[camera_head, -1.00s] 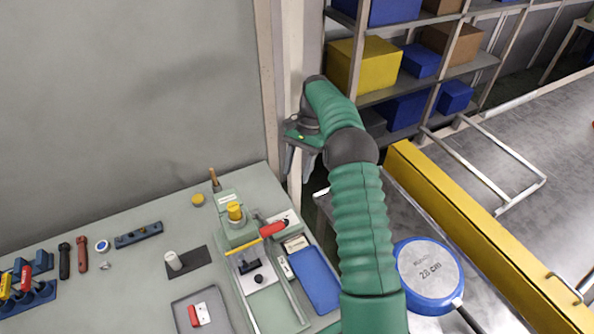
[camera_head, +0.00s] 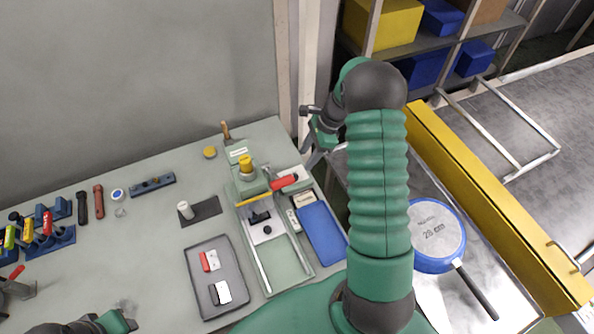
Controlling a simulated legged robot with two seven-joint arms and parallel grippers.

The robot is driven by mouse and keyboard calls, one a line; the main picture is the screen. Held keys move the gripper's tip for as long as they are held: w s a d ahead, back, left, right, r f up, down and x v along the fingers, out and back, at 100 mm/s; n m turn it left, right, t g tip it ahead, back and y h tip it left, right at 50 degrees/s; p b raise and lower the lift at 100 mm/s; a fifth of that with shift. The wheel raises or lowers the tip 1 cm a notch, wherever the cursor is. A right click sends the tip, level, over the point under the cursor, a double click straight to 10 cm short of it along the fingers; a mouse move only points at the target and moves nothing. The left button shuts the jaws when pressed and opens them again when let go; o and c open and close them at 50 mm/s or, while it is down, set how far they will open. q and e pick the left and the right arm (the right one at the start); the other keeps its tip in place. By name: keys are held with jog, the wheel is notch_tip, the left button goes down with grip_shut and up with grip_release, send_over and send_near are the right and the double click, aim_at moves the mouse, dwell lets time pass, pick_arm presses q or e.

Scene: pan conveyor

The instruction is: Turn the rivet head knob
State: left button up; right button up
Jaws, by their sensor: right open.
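The yellow knob (camera_head: 246,164) stands on top of the head of a pale green press (camera_head: 249,188) on the workbench; I take it as the rivet head knob. A red-handled lever (camera_head: 284,183) sticks out to the right of the head. My right gripper (camera_head: 309,158) is open and empty, pointing down to the right of the knob and apart from it. Part of it is hidden behind my forearm. Of my left arm only a green and dark part shows at the bottom left edge; its gripper is not seen.
A grey tray (camera_head: 202,313) with small red and white pieces and a blue tray (camera_head: 322,234) flank the press. A blue-rimmed pan (camera_head: 436,236) lies on the conveyor at right, beside a yellow rail (camera_head: 490,205). A wall is behind the bench.

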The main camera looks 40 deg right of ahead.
jog(key=x, duration=0.8)
jog(key=shift+a+f+p, duration=0.2)
jog(key=shift+f+p, duration=0.15)
jog(key=shift+r, duration=0.1)
grip_shut()
